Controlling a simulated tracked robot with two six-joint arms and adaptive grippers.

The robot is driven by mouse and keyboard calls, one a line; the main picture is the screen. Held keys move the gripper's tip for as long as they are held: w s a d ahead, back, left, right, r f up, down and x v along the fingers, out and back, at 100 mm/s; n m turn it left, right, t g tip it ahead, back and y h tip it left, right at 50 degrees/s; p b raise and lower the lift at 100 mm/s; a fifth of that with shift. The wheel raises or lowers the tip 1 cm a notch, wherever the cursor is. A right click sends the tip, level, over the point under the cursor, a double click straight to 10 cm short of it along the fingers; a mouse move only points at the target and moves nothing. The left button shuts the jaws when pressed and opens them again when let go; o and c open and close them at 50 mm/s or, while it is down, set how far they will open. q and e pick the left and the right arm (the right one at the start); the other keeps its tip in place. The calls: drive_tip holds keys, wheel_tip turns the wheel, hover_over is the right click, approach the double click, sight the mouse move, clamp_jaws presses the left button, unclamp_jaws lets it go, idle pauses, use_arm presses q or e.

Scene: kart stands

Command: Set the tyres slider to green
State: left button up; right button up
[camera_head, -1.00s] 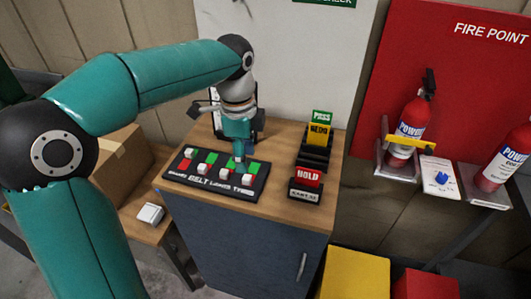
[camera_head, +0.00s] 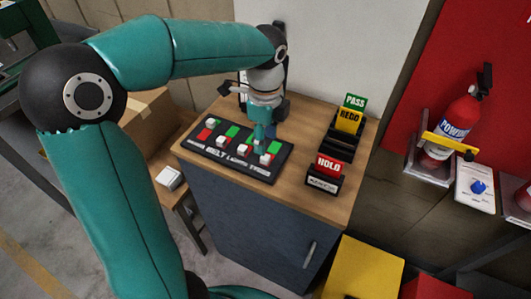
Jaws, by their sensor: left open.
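The black slider panel (camera_head: 196,143) lies on the wooden cabinet top, with a row of white knobs over red and green patches. The tyres slider's white knob (camera_head: 265,159) is the rightmost, at the near end of its track. Its green patch (camera_head: 274,147) shows uncovered at the far end. My left gripper (camera_head: 260,138) is open and points down just over the panel's far right part, by the two right sliders. Contact with a knob is not visible. My right gripper is out of view.
A card holder (camera_head: 337,145) with PASS and REDO cards and a HOLD card block (camera_head: 325,175) stand right of the panel. A dark object (camera_head: 282,106) stands behind my gripper. A white wall board (camera_head: 340,45) rises behind. Bare wood (camera_head: 300,205) lies in front.

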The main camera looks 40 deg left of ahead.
sight(265, 156)
use_arm(q)
wheel_tip(265, 156, down, 6)
drive_tip(key=shift+c, duration=0.2)
clamp_jaws()
idle(0.4)
